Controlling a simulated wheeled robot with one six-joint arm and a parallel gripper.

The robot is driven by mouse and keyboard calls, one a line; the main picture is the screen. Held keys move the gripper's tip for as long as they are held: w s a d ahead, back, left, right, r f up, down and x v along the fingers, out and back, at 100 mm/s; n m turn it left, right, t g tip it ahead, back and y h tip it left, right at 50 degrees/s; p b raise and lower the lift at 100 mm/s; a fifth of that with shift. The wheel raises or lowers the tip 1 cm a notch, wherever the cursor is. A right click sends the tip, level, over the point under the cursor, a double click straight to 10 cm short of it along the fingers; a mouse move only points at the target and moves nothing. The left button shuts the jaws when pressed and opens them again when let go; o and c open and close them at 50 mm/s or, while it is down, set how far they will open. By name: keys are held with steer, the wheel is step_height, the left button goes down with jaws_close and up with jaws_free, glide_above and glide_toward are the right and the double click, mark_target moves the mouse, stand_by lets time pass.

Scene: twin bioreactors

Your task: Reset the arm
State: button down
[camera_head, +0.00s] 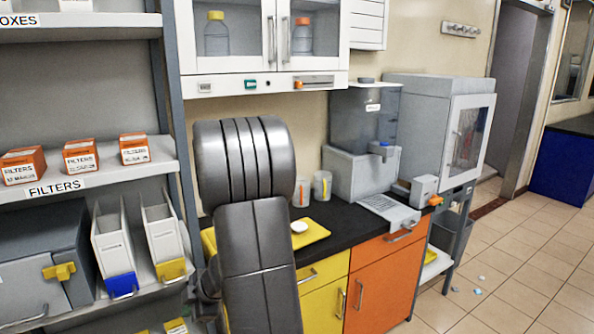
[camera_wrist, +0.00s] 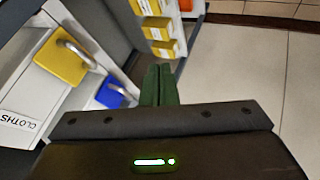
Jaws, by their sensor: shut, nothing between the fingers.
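My arm (camera_head: 257,240) rises in the lower middle of the head view, folded, in front of the counter and the shelf edge. My gripper (camera_wrist: 160,84) shows in the wrist view, with its two dark green fingers together and nothing between them. The fingers point down toward the shelf unit and the tiled floor and touch nothing that I can see. In the head view my gripper is hidden behind the arm.
A black counter (camera_head: 345,224) holds a yellow tray (camera_head: 312,235), cups (camera_head: 322,185) and a grey dispenser (camera_head: 362,140). Floor (camera_head: 520,262) at right is mostly clear.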

steer(key=s+d+r+p, duration=0.4)
steer(key=s+d+r, duration=0.1)
steer(key=d+r, duration=0.2)
steer(key=shift+d+p, duration=0.35)
steer(key=shift+d, duration=0.2)
